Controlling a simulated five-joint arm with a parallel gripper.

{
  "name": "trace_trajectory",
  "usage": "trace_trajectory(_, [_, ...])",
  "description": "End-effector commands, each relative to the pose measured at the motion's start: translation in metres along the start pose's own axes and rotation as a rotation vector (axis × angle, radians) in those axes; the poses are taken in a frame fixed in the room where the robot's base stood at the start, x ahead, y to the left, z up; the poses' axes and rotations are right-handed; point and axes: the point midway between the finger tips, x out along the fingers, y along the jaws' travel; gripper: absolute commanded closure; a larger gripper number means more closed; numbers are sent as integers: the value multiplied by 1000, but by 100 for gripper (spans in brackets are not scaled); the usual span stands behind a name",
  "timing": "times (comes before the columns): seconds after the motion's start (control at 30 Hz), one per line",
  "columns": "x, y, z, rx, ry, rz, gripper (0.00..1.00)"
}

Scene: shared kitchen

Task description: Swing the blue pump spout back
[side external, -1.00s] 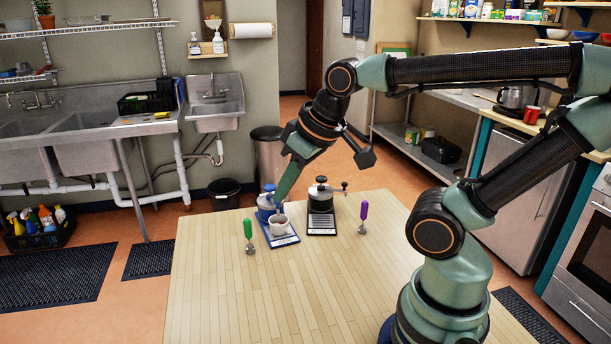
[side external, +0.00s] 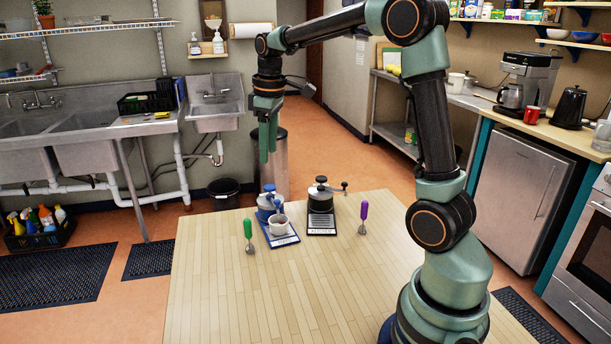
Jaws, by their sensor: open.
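The blue pump (side external: 267,204) stands at the back of a blue-edged stand (side external: 284,240) near the far edge of the wooden table. A white cup (side external: 278,228) sits on that stand in front of the pump. A small grey-blue part, seemingly the spout (side external: 281,208), shows at the pump's right, above the cup; its exact direction is too small to tell. My gripper (side external: 268,156) is open and empty, pointing down, well above the pump in the picture and apart from it.
A black device with a side crank (side external: 320,196) stands on a dark stand just right of the pump. A green-handled tool (side external: 248,232) is at the left and a purple-handled tool (side external: 363,215) at the right. The front of the table (side external: 270,300) is clear.

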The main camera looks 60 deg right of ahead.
Motion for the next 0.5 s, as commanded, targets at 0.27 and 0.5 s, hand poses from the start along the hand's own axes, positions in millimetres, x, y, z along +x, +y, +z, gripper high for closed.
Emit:
trace_trajectory(0.27, [38,51,-3,-73,-80,-59,46])
trace_trajectory(0.5, [51,58,-2,-89,-92,-71,46])
